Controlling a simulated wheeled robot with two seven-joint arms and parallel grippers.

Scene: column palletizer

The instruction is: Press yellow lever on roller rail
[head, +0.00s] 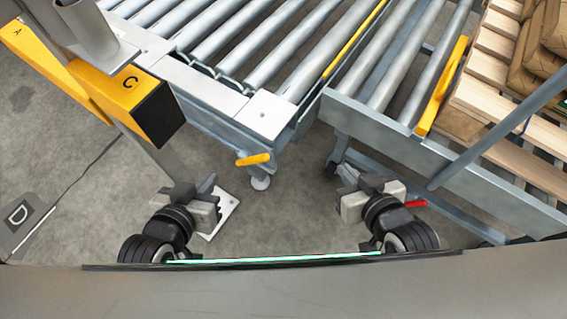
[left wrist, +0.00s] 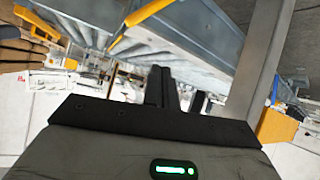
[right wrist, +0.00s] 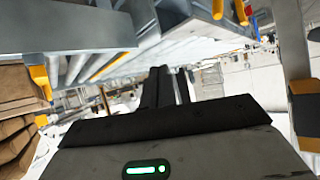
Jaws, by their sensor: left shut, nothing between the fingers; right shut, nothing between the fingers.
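The yellow lever (head: 253,159) sticks out from the near corner of the left roller rail (head: 262,113) in the head view. My left gripper (head: 213,185) is shut and empty, below and left of the lever and apart from it. My right gripper (head: 345,174) is shut and empty, to the right of the lever and apart from it, near the right conveyor's leg. The fingers also show in the left wrist view (left wrist: 163,88) and the right wrist view (right wrist: 166,88). I cannot tell for sure which yellow part in the wrist views is the lever.
A yellow and black post box marked C (head: 130,100) stands at left. A right roller section (head: 400,130) carries a longer yellow bar (head: 443,87). Wooden pallets (head: 500,115) with brown sacks (head: 540,45) stand at right. Floor between the grippers is clear.

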